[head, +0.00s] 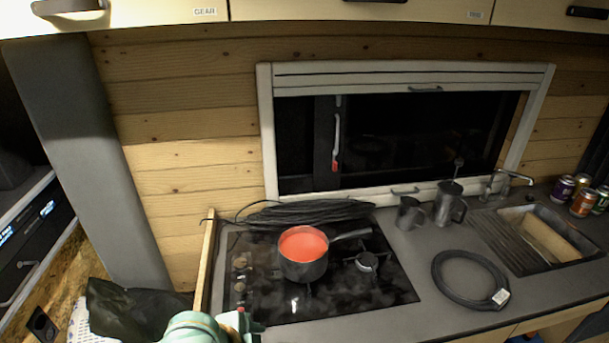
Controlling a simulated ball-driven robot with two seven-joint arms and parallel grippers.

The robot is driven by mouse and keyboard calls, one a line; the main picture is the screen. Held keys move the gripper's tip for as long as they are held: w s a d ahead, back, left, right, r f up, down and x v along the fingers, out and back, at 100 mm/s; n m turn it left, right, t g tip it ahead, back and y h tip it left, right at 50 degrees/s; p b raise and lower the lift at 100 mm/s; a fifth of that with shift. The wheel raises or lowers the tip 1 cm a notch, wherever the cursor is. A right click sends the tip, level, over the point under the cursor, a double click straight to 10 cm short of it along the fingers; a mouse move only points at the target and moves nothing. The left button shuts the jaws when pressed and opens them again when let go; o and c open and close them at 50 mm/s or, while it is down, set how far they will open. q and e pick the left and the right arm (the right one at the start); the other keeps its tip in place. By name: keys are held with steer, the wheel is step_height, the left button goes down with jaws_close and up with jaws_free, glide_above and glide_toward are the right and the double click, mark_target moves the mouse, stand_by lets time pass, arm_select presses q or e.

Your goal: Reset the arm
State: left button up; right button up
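A mint-green, rounded part of my arm (195,328) shows at the bottom edge, left of centre, in front of the stove. A smaller pale part with dark and reddish bits sits at its right end. I see no gripper fingers on it. No right gripper shows either. Whether either gripper holds anything is hidden.
A saucepan with orange-red contents (303,246) stands on the black hob (330,298). Behind lies a coiled black cable (310,212); another black coil (470,279) lies on the right counter. Dark mugs (447,204), a sink (540,235) and cans (583,202) are farther right.

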arm_select(q)
steer(key=s+a+r+n+t+y, duration=0.1)
steer(key=s+a+n+y, duration=0.4)
steer(key=a, duration=0.4)
steer(key=s+a+r+n+y, duration=0.2)
steer(key=s+a+n+y, duration=0.2)
steer(key=s+a, duration=0.35)
steer(key=s+d+f+g+h+b, duration=0.1)
steer(key=s+d+f+h+b, duration=0.1)
steer(key=f, duration=1.5)
steer(key=s+d+f+g+h+b, duration=0.2)
steer(key=s+f+b, duration=0.1)
steer(key=f, duration=1.3)
steer(key=s+f+n+g+h+b, duration=0.1)
steer(key=s+f+n+g+b, duration=0.1)
steer(key=s+f, duration=1.5)
steer(key=shift+s+n+b, duration=0.65)
steer(key=shift+s+n, duration=0.15)
steer(key=shift+f+g, duration=0.1)
steer(key=shift+g, duration=0.2)
